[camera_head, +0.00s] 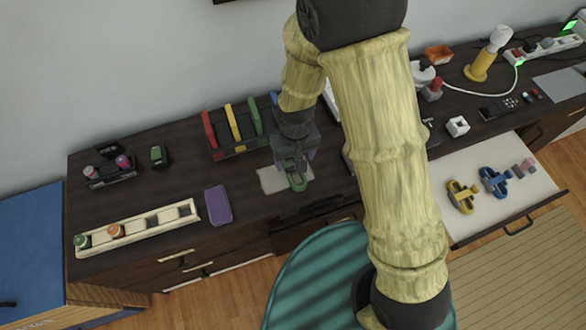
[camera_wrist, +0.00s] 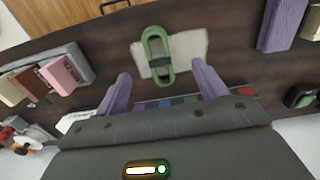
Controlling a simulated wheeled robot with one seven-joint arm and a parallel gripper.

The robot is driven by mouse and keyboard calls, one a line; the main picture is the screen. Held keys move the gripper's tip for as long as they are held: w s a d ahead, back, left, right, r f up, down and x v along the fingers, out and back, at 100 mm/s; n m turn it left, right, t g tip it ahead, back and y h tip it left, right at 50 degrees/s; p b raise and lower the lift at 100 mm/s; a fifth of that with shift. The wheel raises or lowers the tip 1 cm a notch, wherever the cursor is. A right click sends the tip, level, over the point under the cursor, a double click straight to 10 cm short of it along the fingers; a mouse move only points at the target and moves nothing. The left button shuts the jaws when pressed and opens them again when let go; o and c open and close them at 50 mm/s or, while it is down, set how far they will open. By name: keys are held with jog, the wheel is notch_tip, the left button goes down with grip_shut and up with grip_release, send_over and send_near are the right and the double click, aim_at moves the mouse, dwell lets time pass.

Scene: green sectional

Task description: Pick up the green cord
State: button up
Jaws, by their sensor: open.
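The green cord (camera_head: 298,183) is a bundled oval loop with a dark band around its middle. It lies on a pale grey mat (camera_head: 268,181) near the front edge of the dark cabinet top. In the wrist view the cord (camera_wrist: 151,36) lies on the mat (camera_wrist: 192,46), beyond my fingertips and roughly centred between them. My gripper (camera_head: 293,166) is over the mat, right by the cord, and partly covers it in the head view. Its two purple fingers are wide apart in the wrist view (camera_wrist: 163,80), with nothing between them.
A purple block (camera_head: 217,205) lies left of the mat. A rack with red, yellow, green and blue pieces (camera_head: 236,127) stands behind. A long cream tray (camera_head: 138,229) is at left. An open drawer (camera_head: 520,205) at right holds yellow (camera_head: 461,197) and blue (camera_head: 494,181) cords.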

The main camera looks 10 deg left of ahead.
send_over(297, 177)
jog(key=f, duration=0.6)
jog(key=shift+s+a, duration=0.25)
jog(key=shift+s+r, duration=0.1)
jog(key=shift+s, duration=0.05)
jog(key=shift+d+f, duration=0.1)
jog(key=shift+f, duration=0.25)
jog(key=shift+w+d+f+p, duration=0.1)
jog(key=shift+w+f+p, duration=0.1)
jog(key=shift+f, duration=0.55)
jog(key=shift+w+a+f+p, duration=0.1)
jog(key=shift+f+p, duration=0.15)
jog(key=shift+f, duration=0.5)
jog(key=shift+w+d+f+p, duration=0.1)
jog(key=shift+f+p, duration=0.1)
jog(key=shift+f, duration=0.55)
jog(key=shift+c, duration=0.2)
jog(key=c, duration=1)
